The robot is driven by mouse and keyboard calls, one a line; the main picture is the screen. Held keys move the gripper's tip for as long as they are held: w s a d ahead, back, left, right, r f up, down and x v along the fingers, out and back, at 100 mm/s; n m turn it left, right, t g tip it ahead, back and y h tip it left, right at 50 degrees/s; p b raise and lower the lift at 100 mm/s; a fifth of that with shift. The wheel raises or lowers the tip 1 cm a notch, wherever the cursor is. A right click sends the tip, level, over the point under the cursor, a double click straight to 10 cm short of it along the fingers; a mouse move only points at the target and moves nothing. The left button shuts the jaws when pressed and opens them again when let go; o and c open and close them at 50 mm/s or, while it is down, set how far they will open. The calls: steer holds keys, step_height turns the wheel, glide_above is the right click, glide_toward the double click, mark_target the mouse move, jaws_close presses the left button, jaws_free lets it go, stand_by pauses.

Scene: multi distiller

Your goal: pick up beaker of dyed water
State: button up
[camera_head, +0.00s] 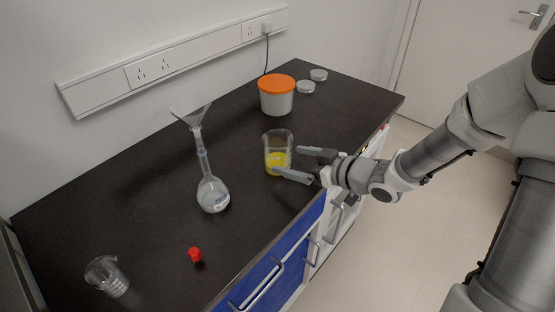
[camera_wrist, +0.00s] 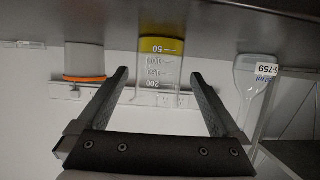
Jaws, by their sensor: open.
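The beaker of dyed water (camera_head: 277,148) stands upright on the dark bench, a clear glass beaker with yellow liquid in its lower part. My gripper (camera_head: 289,161) is open at the beaker's right, near side, its fingers pointing at it. In the wrist view, which is upside down, the beaker (camera_wrist: 161,58) shows between the two open fingers of my gripper (camera_wrist: 160,75), with its printed marks visible. I cannot tell whether either finger touches the glass.
A volumetric flask with a funnel (camera_head: 212,193) stands left of the beaker. A white tub with an orange lid (camera_head: 277,97) stands behind it. An empty beaker (camera_head: 106,276) and a red cap (camera_head: 195,254) are nearer the left. Blue drawers (camera_head: 285,265) are below the bench edge.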

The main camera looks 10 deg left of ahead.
mark_target(269, 140)
steer(key=b+x, duration=0.2)
steer(key=x, duration=0.3)
steer(key=shift+w+a+f, duration=0.15)
steer(key=shift+w+a, duration=0.1)
steer(key=shift+a, duration=0.05)
steer(key=c, duration=1.3)
steer(key=shift+r+p, duration=0.65)
steer(key=shift+r, duration=0.5)
steer(key=r, duration=0.1)
steer(key=r+p, duration=0.1)
steer(key=shift+d+r, duration=0.3)
steer(key=shift+d, duration=0.1)
steer(key=shift+w+r+p+v, duration=0.35)
steer(key=shift+p+v, duration=0.4)
steer(key=shift+v, duration=1.3)
steer(key=shift+w+r+p+v, duration=0.3)
steer(key=shift+p+v, duration=0.4)
steer(key=shift+v, duration=1.3)
steer(key=shift+w+r+p+v, duration=0.35)
steer(key=shift+p+v, duration=0.4)
steer(key=shift+v, duration=1.3)
